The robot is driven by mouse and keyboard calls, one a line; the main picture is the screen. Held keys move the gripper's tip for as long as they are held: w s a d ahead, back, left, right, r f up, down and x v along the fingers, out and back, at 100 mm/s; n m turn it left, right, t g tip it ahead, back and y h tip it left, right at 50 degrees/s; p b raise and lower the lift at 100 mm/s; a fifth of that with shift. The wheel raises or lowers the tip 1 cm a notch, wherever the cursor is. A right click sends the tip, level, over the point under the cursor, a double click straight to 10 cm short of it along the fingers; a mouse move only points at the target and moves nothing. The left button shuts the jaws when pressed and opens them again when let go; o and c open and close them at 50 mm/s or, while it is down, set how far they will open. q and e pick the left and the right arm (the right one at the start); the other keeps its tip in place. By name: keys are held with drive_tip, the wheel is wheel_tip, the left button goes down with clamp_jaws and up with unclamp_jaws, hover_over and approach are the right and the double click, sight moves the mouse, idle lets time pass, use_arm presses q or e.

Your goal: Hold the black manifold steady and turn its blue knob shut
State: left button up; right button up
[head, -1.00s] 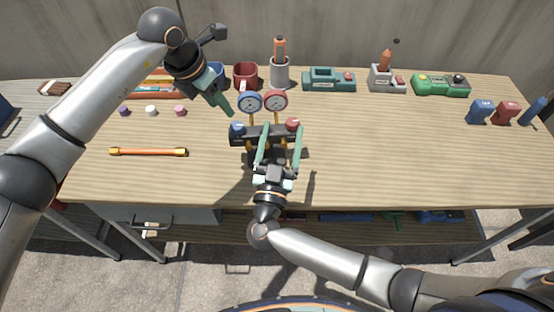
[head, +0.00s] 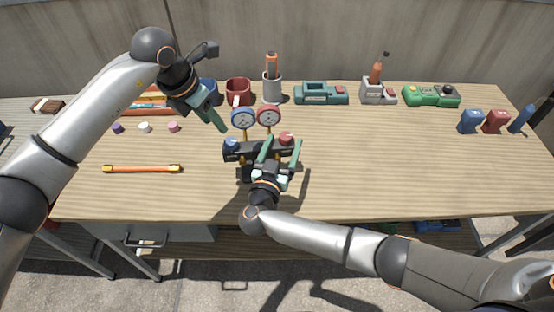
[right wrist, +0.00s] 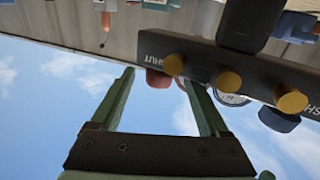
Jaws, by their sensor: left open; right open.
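The black manifold (head: 257,148) stands on the table, with a blue knob (head: 231,144) at its left end and a red knob (head: 286,139) at its right end. It carries a blue gauge (head: 243,118) and a red gauge (head: 269,116). My right gripper (head: 283,146) is open at the manifold's right half. In the right wrist view the red knob (right wrist: 157,79) shows between its fingers (right wrist: 160,92); contact cannot be told. The blue knob (right wrist: 279,119) shows farther right there. My left gripper (head: 219,122) is open and empty, above and left of the blue knob.
An orange bar (head: 142,169) lies left of the manifold, and small caps (head: 145,127) stand behind it. A red mug (head: 238,92), a grey holder (head: 272,88) and a teal tool (head: 321,94) line the back. The right middle of the table is clear.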

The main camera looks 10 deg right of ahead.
drive_tip(key=shift+x, duration=1.4)
clamp_jaws()
idle(0.4)
